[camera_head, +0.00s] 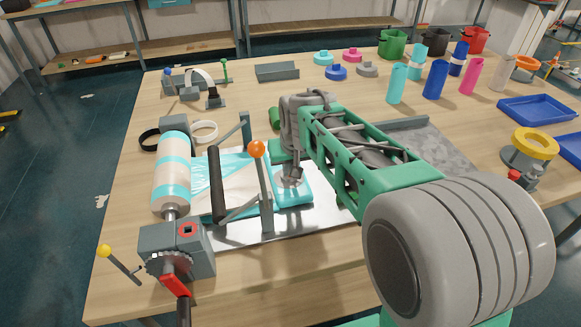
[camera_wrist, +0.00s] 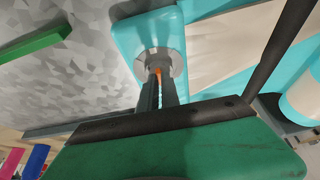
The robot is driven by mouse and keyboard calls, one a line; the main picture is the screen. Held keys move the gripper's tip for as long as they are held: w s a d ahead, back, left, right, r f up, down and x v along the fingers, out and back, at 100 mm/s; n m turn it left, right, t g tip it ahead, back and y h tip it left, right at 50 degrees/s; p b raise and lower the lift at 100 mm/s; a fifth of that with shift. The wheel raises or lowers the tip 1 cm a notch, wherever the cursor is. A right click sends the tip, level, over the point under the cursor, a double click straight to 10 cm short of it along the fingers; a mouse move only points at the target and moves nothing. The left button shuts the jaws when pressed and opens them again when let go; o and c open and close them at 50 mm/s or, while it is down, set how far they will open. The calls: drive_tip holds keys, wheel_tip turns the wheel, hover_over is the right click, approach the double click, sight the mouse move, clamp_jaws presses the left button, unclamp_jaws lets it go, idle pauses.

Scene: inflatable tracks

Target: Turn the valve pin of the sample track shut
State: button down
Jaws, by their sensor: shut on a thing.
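The sample track is a cyan and cream sheet (camera_head: 232,180) lying flat on a metal plate, with a cyan end piece (camera_head: 305,190) on its right. In the wrist view the cyan end (camera_wrist: 128,36) carries a pale round valve base (camera_wrist: 148,62). My gripper (camera_head: 291,178) reaches down over this end in the head view. In the wrist view my gripper (camera_wrist: 157,82) is shut on the small orange valve pin (camera_wrist: 157,71) at the valve base. The fingers hide most of the pin, so I cannot tell its turn angle.
A lever with an orange knob (camera_head: 257,148) and a dark bar (camera_head: 216,185) stand close left of my gripper. A striped roll (camera_head: 171,174) on a crank stand (camera_head: 185,250) is further left. A speckled grey mat (camera_head: 428,143) lies right, beneath my arm.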

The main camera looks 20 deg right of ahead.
drive_tip(key=shift+s+a+f, duration=0.1)
drive_tip(key=c, duration=1.8)
unclamp_jaws()
drive_tip(key=shift+a, duration=0.1)
drive_tip(key=shift+c, duration=0.2)
drive_tip(key=shift+o, duration=1.3)
drive_tip(key=v, duration=0.8)
